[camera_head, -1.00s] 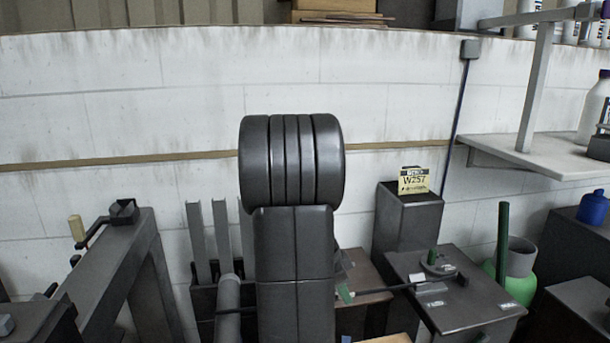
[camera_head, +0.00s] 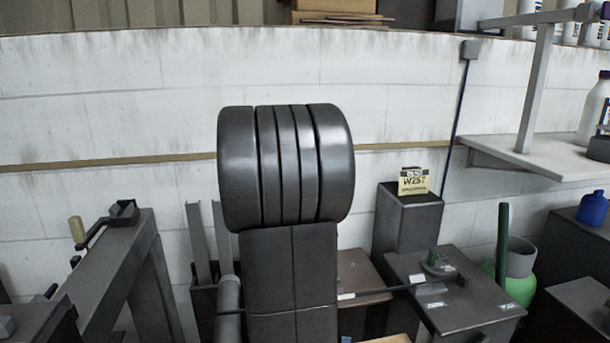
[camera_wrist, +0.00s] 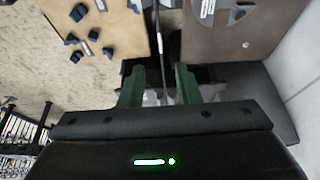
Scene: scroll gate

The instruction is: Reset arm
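My arm (camera_head: 288,270) rises in the middle of the head view, its ribbed dark joint in front of the white block wall. My gripper (camera_wrist: 158,82) shows in the wrist view as two green fingers standing apart. I see nothing clasped between them. A thin dark rod runs in the gap, seemingly beyond the fingertips. In the head view the gripper is hidden behind my arm.
A dark box with a green peg (camera_head: 433,258) and a post with a yellow W257 sign (camera_head: 414,182) stand right of my arm. A grey slanted frame (camera_head: 118,262) stands left. A shelf (camera_head: 540,155) juts from the wall at right.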

